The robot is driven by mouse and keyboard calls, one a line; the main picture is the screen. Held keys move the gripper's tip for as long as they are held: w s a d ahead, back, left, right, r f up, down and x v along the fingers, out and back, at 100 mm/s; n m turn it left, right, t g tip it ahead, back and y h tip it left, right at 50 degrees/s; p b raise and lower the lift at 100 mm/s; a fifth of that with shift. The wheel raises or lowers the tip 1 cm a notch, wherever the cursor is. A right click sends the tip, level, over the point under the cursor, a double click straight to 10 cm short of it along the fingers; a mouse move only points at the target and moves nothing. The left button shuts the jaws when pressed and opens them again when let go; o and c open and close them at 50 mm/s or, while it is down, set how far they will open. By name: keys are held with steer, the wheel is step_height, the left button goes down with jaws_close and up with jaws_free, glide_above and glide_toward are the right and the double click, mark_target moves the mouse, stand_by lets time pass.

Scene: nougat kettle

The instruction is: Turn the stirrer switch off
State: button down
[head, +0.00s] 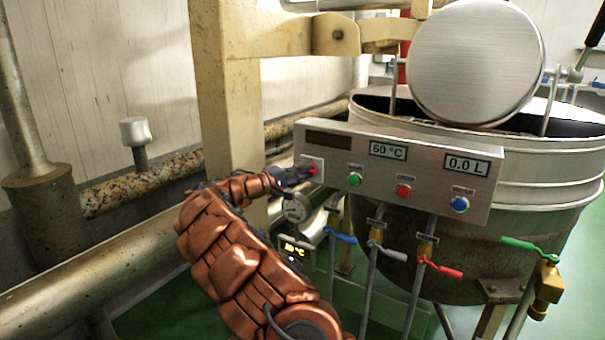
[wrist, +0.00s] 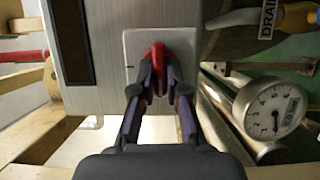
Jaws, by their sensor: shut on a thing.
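The stirrer switch is a red knob (wrist: 158,52) on a pale square plate (wrist: 181,38) at the left end of the grey control panel. In the head view the red knob (head: 313,172) shows as a small spot just past my fingertips. My gripper (head: 301,174) reaches the panel from the left. In the wrist view my gripper (wrist: 159,80) is shut on the red knob, one dark finger on each side. A short dark mark shows on the plate left of the knob. The fingers hide part of the knob, so its exact setting is hard to tell.
The control panel (head: 427,180) also carries green (head: 355,179), red (head: 404,190) and blue (head: 460,204) buttons. Displays read 60 °C and 0.0 L. Valves with coloured handles sit below. A round gauge (wrist: 271,109) is close beside my gripper. The kettle (head: 545,182) stands behind.

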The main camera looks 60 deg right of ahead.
steer(key=c, duration=1.2)
jaws_free()
steer(key=v, duration=1.2)
